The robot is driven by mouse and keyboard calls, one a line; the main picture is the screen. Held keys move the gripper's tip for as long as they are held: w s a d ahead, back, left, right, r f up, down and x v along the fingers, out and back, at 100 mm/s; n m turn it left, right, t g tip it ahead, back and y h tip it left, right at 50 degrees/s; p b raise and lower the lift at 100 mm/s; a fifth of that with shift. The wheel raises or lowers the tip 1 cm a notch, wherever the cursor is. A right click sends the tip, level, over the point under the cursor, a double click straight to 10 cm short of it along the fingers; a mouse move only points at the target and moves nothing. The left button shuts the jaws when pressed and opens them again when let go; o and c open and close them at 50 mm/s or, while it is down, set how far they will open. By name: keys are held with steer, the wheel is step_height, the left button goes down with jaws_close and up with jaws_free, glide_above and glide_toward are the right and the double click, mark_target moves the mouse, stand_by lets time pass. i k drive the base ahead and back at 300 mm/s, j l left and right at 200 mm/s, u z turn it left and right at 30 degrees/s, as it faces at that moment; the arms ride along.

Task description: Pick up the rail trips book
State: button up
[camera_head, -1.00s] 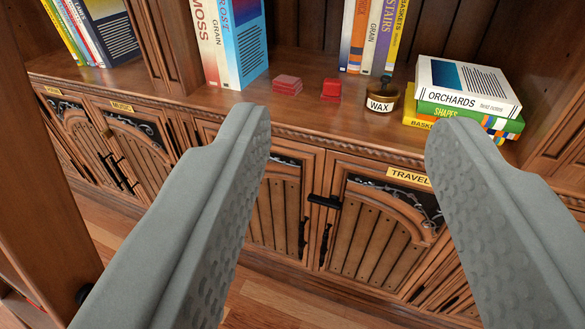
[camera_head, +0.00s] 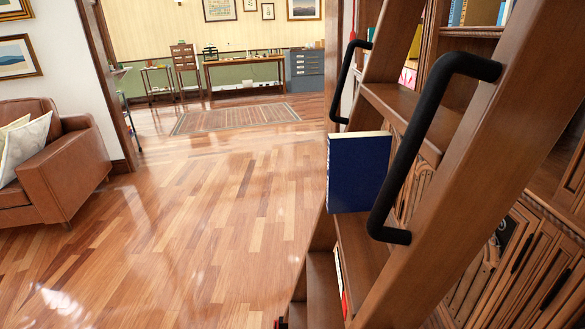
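A dark blue book (camera_head: 358,172) stands upright on a step of the wooden ladder (camera_head: 480,140), between the two side rails. Its plain blue face is toward me and its pale page edges show along the top. No title can be read on it, so I cannot tell whether it is the rail trips book. Lower on the ladder, a thin red and white item (camera_head: 341,282) shows at a step's edge, mostly hidden.
Black handles (camera_head: 432,130) stick out from the ladder's rails. Carved cabinets (camera_head: 510,265) stand behind it at right. A brown leather sofa (camera_head: 65,165) is at left. The wood floor (camera_head: 190,230) between is clear, with a rug (camera_head: 235,118) and desk (camera_head: 245,72) beyond.

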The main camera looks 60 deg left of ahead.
mark_target(357, 163)
steer(key=u, duration=1.15)
